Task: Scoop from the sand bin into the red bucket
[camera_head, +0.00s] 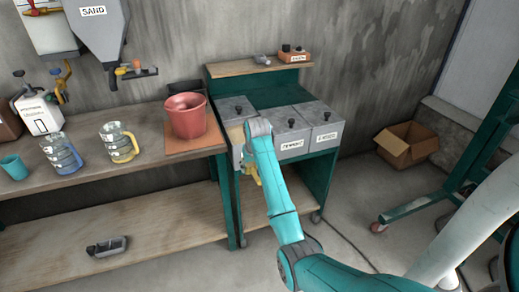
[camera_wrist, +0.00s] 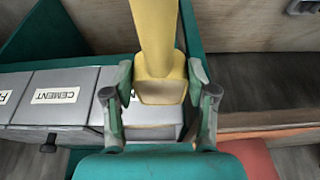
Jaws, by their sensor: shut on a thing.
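My gripper (camera_wrist: 161,92) is shut on a yellow tool (camera_wrist: 155,35), likely the scoop; its far end runs out of the wrist view. In the head view a bit of yellow (camera_head: 251,170) shows beside my gripper, in front of the cabinet's left side. A grey lidded bin (camera_head: 236,108) at the cabinet's left is partly hidden by my arm, and its label is not visible; I cannot tell whether it is the sand bin. The red bucket (camera_head: 187,120) stands upright on a brown board, left of my gripper. Its contents are not visible.
A bin labelled CEMENT (camera_head: 291,122) and another labelled bin (camera_head: 323,114) sit to the right. A hopper labelled SAND (camera_head: 97,32) hangs over the bench (camera_head: 90,165). Jugs (camera_head: 120,142) stand on the bench's left. A cardboard box (camera_head: 408,147) lies on the floor.

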